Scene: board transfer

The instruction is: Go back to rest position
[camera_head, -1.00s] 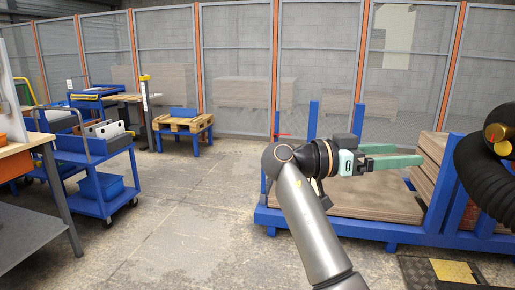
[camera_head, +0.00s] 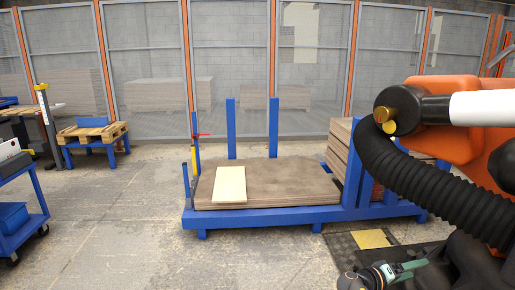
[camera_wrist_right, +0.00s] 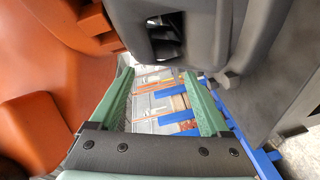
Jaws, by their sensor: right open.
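My right gripper (camera_head: 407,270) is low at the bottom right of the head view, open and empty. In the right wrist view its two green fingers (camera_wrist_right: 163,90) stand wide apart with nothing between them. My left gripper is in neither view. A pale board (camera_head: 230,184) lies flat on the left part of a stack of brown boards (camera_head: 290,183). The stack rests on a blue rack (camera_head: 270,215) with upright posts. The right gripper is below and to the right of the rack in the head view, apart from the boards.
A large orange machine (camera_head: 440,100) with a black ribbed hose (camera_head: 400,170) fills the right side, close to my right gripper. More boards stand behind the hose. A blue cart (camera_head: 25,205) is at the left edge. The floor left of the rack is clear.

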